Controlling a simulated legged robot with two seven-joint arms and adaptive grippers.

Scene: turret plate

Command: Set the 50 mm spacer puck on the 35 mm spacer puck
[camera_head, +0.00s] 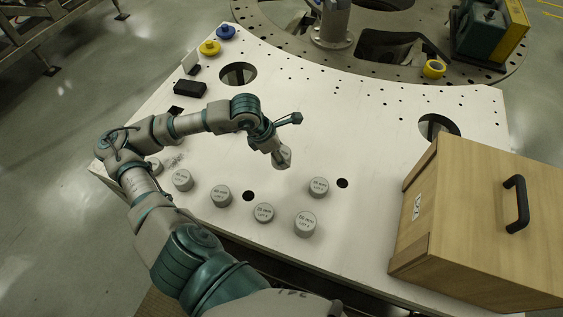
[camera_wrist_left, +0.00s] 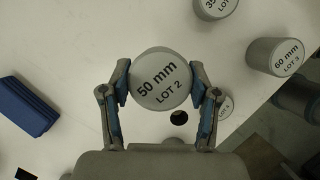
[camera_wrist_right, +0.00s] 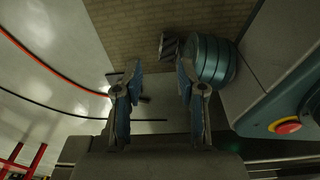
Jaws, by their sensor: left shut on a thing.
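The 50 mm spacer puck (camera_wrist_left: 160,80) is a grey cylinder held between the two fingers of my left gripper (camera_wrist_left: 163,88). In the head view that gripper (camera_head: 281,155) is over the middle of the plate, largely hiding the puck. The 35 mm spacer puck (camera_head: 318,187) stands upright on the white plate, right of and nearer than the gripper. It is cut off at the top of the left wrist view (camera_wrist_left: 215,6). The two pucks are apart. My right gripper (camera_wrist_right: 158,95) is open and empty, outside the head view.
The 60 mm puck (camera_head: 305,224) stands close to the 35 mm one. Several other pucks (camera_head: 221,196) stand along the near edge of the plate (camera_head: 370,235). A wooden box (camera_head: 490,220) is at the right. A dark block (camera_head: 190,88) lies at the far left.

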